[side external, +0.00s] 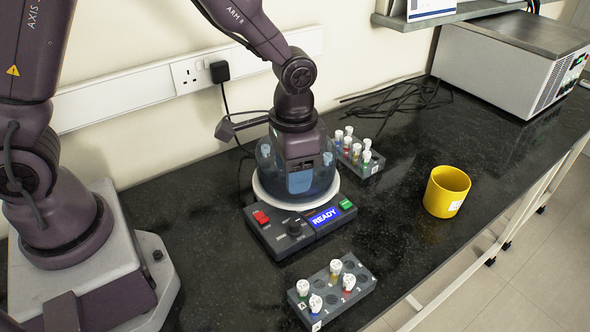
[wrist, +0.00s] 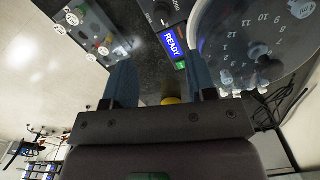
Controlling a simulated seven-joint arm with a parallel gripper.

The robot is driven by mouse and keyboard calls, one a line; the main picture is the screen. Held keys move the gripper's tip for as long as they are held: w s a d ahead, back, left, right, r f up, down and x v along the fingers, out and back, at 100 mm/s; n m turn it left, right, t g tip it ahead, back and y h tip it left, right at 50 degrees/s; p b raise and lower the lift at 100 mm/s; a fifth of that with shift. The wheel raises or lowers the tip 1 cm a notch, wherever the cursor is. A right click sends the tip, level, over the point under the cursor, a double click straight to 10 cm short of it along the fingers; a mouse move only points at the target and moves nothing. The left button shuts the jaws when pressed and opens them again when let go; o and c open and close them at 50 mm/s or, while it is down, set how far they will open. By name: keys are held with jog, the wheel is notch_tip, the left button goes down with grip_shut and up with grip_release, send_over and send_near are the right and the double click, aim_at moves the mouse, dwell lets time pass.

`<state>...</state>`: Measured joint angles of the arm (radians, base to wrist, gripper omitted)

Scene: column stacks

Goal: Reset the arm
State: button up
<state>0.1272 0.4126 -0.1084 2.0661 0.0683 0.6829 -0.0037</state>
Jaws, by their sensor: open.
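My gripper (side external: 300,182) hangs down in front of the clear dome of the bench machine (side external: 264,222) in the side view and hides part of it. In the wrist view, its two blue fingers stand apart with nothing between them (wrist: 160,68). The machine's screen (side external: 324,217) reads READY. Its numbered disc (wrist: 240,35) shows at the right of the wrist view, with several pale capped shapes near its lower edge. I cannot tell whether the gripper touches the dome.
A front rack (side external: 344,303) and a back rack (side external: 373,167) hold several capped vials. A yellow cup (side external: 434,206) stands at the right. A grey metal box (side external: 480,68) and loose black cables (side external: 400,103) are at the back. The black bench (side external: 440,262) is clear around the cup.

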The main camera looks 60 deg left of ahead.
jog(key=s+a+r+n+t, duration=0.1)
jog(key=s+a+r+t, duration=0.2)
jog(key=s+r, duration=0.4)
jog(key=s+a+r+n+t, duration=0.2)
jog(key=s+a+r, duration=0.2)
jog(key=s+r, duration=0.3)
notch_tip(320, 180, up, 5)
jog(key=shift+s+a+f+t, duration=0.2)
jog(key=shift+a+t, duration=0.1)
jog(key=shift+t, duration=0.1)
dwell(0.6)
